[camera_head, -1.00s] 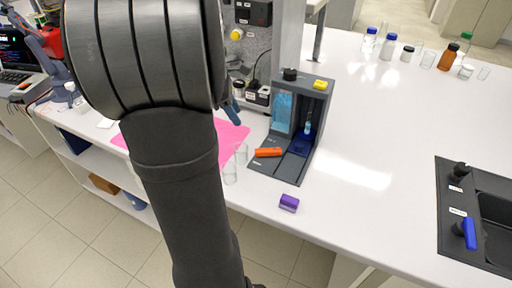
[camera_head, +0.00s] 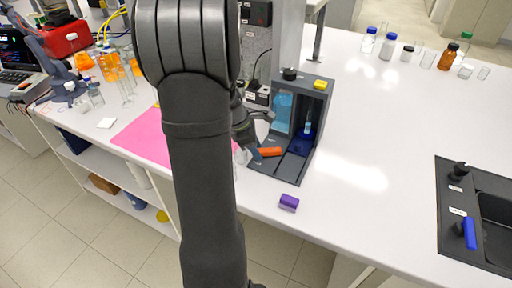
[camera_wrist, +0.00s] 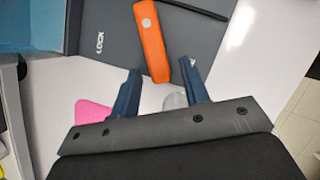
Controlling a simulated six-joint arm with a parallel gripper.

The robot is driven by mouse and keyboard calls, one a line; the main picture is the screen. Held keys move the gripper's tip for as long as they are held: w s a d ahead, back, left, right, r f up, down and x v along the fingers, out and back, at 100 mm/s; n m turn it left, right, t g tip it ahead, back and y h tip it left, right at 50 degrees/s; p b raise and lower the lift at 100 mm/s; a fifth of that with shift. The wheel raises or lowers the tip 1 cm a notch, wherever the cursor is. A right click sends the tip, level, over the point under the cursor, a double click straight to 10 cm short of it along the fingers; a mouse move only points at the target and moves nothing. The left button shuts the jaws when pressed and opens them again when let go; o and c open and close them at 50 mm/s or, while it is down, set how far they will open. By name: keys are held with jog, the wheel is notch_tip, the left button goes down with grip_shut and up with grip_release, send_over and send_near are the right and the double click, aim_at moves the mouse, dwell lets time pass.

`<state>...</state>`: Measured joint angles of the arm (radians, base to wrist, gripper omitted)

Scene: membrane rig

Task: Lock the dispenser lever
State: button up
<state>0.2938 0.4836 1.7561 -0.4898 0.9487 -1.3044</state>
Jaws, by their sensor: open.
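The dispenser (camera_head: 309,110) is a dark grey frame with a blue panel, standing on the white bench. Its orange lever (camera_head: 270,152) lies low at the front left of its base; in the wrist view the orange lever (camera_wrist: 150,40) runs lengthwise beside the white word LOCK on the grey base. My gripper (camera_head: 256,152) is open at the lever's left end, partly hidden by my arm. In the wrist view my gripper's (camera_wrist: 160,72) two blue fingers stand apart, with the lever's near end between them. I cannot tell whether they touch it.
A purple block (camera_head: 289,202) lies near the bench's front edge. A pink mat (camera_head: 146,134) lies left of my arm. Clear glassware stands close beside my gripper, mostly hidden. Several bottles stand at the back right, and a dark sink (camera_head: 448,225) is at the right.

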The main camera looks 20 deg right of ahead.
grip_shut()
jog(key=w+m, duration=0.1)
jog(key=m, duration=0.1)
jog(key=w+d+m+g, duration=0.1)
jog(key=shift+m+y, duration=0.4)
jog(key=shift+w+d+m+g+y, duration=0.25)
jog(key=shift+d+m, duration=0.05)
jog(key=shift+m, duration=0.55)
jog(key=shift+w+d+m+g+y, duration=0.2)
jog(key=shift+w+d+m+g, duration=0.1)
jog(key=shift+m, duration=0.5)
jog(key=shift+w+d+m+g+y, duration=0.25)
jog(key=shift+d+m, duration=0.05)
jog(key=shift+m, duration=0.55)
grip_release()
